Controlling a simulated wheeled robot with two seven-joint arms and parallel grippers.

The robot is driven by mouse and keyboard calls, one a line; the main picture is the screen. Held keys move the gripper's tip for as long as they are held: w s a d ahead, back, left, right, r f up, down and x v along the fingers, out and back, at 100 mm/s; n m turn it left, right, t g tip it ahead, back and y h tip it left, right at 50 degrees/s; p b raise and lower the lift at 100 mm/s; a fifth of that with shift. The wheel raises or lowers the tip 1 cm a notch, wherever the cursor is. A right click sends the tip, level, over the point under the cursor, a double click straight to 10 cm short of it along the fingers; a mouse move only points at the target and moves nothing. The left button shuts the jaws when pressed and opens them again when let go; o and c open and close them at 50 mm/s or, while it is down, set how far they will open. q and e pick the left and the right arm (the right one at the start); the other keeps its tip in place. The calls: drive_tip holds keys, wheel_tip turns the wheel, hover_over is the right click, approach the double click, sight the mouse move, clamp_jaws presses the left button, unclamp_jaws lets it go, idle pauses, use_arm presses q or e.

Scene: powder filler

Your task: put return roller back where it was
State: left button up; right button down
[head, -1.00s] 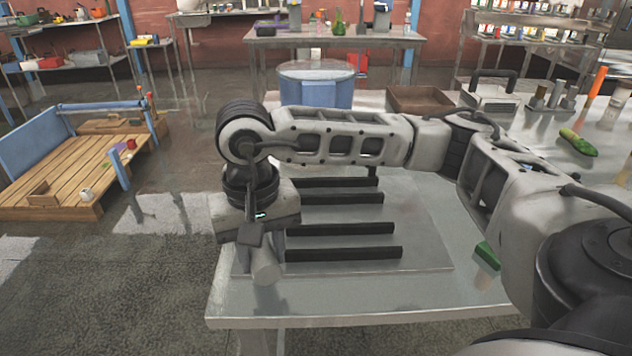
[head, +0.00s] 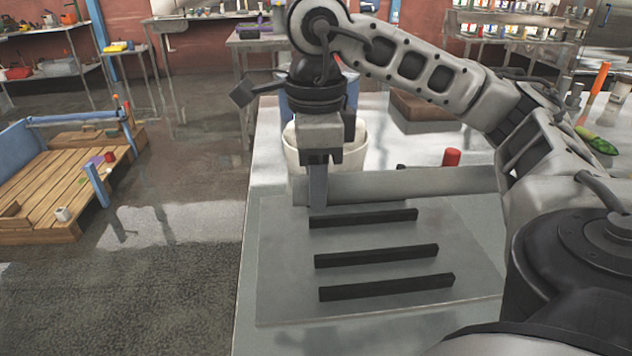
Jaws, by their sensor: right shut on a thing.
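The return roller (head: 420,184) is a long grey cylinder. It lies sideways across the rear part of the grey plate (head: 285,280) on the metal table, roughly parallel to the black bars. My right gripper (head: 318,185) points down and is shut on the roller near its left end. Three black bars, the nearest (head: 386,287), the middle one (head: 376,256) and the far one (head: 363,218), show in front of the roller. I cannot tell whether the roller touches the plate or hovers above it. My left gripper is not in view.
A white bucket (head: 294,146) stands close behind my right gripper. A red cylinder (head: 452,157) shows behind the roller, and a brown box (head: 420,107) is farther back. My right arm covers much of the table's right side. The plate's front is clear.

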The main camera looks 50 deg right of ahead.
sight(299, 217)
drive_tip(key=w+d+f, duration=0.1)
drive_tip(key=w+f, duration=0.1)
drive_tip(key=w+d+f, duration=0.2)
drive_tip(key=w, duration=0.1)
drive_tip(key=w+d+f+p, duration=0.1)
drive_tip(key=w+f, duration=0.2)
drive_tip(key=shift+w+d, duration=0.1)
drive_tip(key=shift+d, duration=0.25)
drive_tip(key=shift+w+d+f, duration=0.15)
drive_tip(key=shift+w+f, duration=0.15)
drive_tip(key=shift+f, duration=0.1)
drive_tip(key=shift+w+d+f+p, duration=0.15)
drive_tip(key=shift+f+p, duration=0.1)
drive_tip(key=shift+f, duration=0.7)
drive_tip(key=shift+w+d+f+p, duration=0.1)
drive_tip(key=shift+f+p, duration=0.15)
drive_tip(key=shift+f, duration=0.65)
drive_tip(key=c, duration=0.9)
unclamp_jaws()
drive_tip(key=shift+a+f, duration=0.1)
drive_tip(key=shift+c, duration=0.2)
wheel_tip(299, 217, up, 12)
drive_tip(key=shift+b, duration=0.35)
